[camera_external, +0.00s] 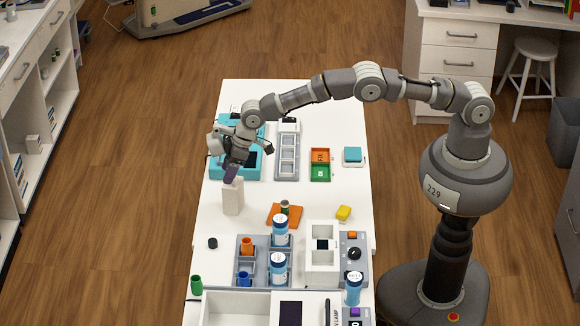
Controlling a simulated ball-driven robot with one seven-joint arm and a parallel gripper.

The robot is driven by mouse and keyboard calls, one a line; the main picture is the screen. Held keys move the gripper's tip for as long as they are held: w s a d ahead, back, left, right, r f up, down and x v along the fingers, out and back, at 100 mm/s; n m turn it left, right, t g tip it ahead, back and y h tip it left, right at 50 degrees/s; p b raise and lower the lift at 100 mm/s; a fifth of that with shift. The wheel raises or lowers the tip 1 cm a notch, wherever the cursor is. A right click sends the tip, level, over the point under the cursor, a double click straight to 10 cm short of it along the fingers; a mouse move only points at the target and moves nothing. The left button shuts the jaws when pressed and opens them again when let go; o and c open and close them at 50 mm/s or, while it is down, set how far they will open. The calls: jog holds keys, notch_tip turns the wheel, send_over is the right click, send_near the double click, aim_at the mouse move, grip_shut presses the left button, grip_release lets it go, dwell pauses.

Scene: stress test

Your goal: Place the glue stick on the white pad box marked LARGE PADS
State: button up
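My gripper (232,172) points down at the left side of the white table (335,205). A dark purplish piece shows at its tip; I cannot tell whether it is the fingers or a held glue stick. Right below it stands an upright plain white box (232,199), its top close to or touching that dark piece. No LARGE PADS lettering is readable on it from here. A small dark green and brown cylinder (284,206) stands at an orange pad (279,218) to the right; I cannot tell whether it is the glue stick.
A teal bin (216,170) lies behind the gripper, beside a grey tray (278,168). In front stands a grey rack (262,253) with cups and blue-white bottles. A yellow block (343,213) and a small black cylinder (212,243) lie nearby. Bare table surrounds the white box's front.

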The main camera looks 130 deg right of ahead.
jog(key=shift+r, duration=0.35)
jog(key=p+v, duration=0.3)
jog(key=v, duration=0.9)
jog(key=w+a+r+n+t, duration=0.1)
jog(key=a+r+t, duration=0.1)
jog(key=a+r, duration=0.65)
jog(key=w+a+r+n+t, duration=0.15)
jog(key=a+r, duration=0.35)
jog(key=r, duration=0.7)
jog(key=w+a+r+n+t, duration=0.1)
jog(key=a+r+t, duration=0.1)
jog(key=a+r, duration=0.65)
jog(key=s+a+r+n+t+y, duration=0.1)
jog(key=s+a+r+t, duration=0.1)
jog(key=s+a+r, duration=0.4)
jog(key=s+a+r+n+t, duration=0.1)
jog(key=s+a+r, duration=0.5)
jog(key=r, duration=0.6)
jog(key=s+a+r+n+t+y, duration=0.1)
jog(key=s+a+r+t, duration=0.2)
jog(key=s+a+r, duration=0.4)
jog(key=shift+a+r+n+y, duration=0.3)
jog(key=shift+a+r+n, duration=0.05)
jog(key=shift+a+r, duration=0.55)
jog(key=shift+b, duration=0.3)
